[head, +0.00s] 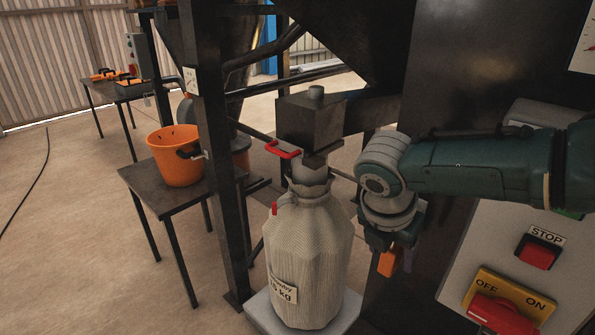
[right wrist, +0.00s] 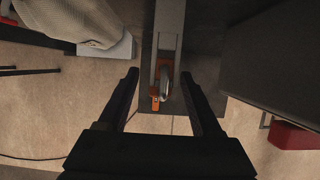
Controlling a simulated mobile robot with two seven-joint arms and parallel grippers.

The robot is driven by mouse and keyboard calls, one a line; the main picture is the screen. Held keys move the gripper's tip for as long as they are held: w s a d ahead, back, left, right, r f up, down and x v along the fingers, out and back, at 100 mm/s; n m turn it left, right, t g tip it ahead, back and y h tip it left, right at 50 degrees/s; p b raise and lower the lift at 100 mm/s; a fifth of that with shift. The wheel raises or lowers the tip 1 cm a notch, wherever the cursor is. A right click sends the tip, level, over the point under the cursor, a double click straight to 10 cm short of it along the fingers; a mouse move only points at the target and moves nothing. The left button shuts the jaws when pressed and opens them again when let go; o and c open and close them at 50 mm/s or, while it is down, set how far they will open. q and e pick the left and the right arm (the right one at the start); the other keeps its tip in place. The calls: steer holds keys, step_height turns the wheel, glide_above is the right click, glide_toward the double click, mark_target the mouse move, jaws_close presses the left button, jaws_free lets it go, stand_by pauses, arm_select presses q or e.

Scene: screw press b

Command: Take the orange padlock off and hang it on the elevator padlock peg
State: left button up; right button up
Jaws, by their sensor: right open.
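My right gripper (head: 394,250) is low in front of the dark machine panel, left of the control box. In the right wrist view its two black fingers (right wrist: 160,76) are spread open. A small orange piece, which looks like the orange padlock (right wrist: 155,103), lies between the fingers in that view, beside a grey ring. I cannot tell whether either finger touches it. An orange piece (head: 388,263) also shows just below the gripper in the head view. I cannot make out the elevator padlock peg. My left gripper is not in view.
The control box (head: 462,250) at right carries a STOP button (head: 537,256) and a red OFF/ON switch (head: 503,315). A full sack (head: 308,255) stands under the spout. An orange bucket (head: 174,160) sits on a small table (head: 165,203) at left. A dark post (head: 222,210) stands between.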

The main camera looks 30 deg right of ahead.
steer(key=p+v, duration=0.3)
steer(key=v, duration=0.7)
